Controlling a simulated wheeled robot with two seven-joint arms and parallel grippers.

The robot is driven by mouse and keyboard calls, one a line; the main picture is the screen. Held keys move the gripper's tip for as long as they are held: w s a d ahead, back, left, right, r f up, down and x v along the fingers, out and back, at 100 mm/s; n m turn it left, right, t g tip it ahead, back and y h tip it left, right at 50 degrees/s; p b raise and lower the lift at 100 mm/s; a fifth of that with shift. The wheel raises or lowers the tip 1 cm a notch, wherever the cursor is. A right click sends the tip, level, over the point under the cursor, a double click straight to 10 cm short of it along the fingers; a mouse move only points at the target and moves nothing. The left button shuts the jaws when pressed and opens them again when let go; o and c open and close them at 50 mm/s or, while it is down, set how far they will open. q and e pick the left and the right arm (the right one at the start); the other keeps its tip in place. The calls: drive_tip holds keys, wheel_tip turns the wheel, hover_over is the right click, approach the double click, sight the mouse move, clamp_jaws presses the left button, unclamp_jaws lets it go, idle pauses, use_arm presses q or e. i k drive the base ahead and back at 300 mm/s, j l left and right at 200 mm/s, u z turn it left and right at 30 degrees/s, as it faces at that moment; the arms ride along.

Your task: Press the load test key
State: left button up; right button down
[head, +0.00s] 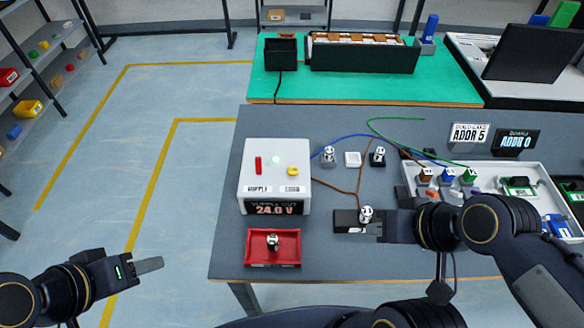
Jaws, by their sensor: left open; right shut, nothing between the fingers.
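The white supply box (248,188) stands on the grey table, its display reading 24.0 V. My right gripper (374,232) is shut and empty, low at the table's front, right of the box and apart from the key. It is beside a dark block with a metal-topped plug (366,214). My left gripper (150,265) is open, left of the table over the floor.
A red tray (250,261) holding one plug lies in front of the box. Plugs and loose wires lie right of the box. A white parts tray (408,172) is under my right arm's side. Two address displays (470,135) stand behind it.

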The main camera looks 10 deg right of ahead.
sight(293, 170)
drive_tip(key=j+z, duration=0.25)
drive_tip(key=j, duration=0.4)
drive_tip(key=k+j+z, duration=0.2)
drive_tip(key=j, duration=0.5)
drive_tip(key=i+j+z, duration=0.2)
drive_tip(key=i+j, duration=0.15)
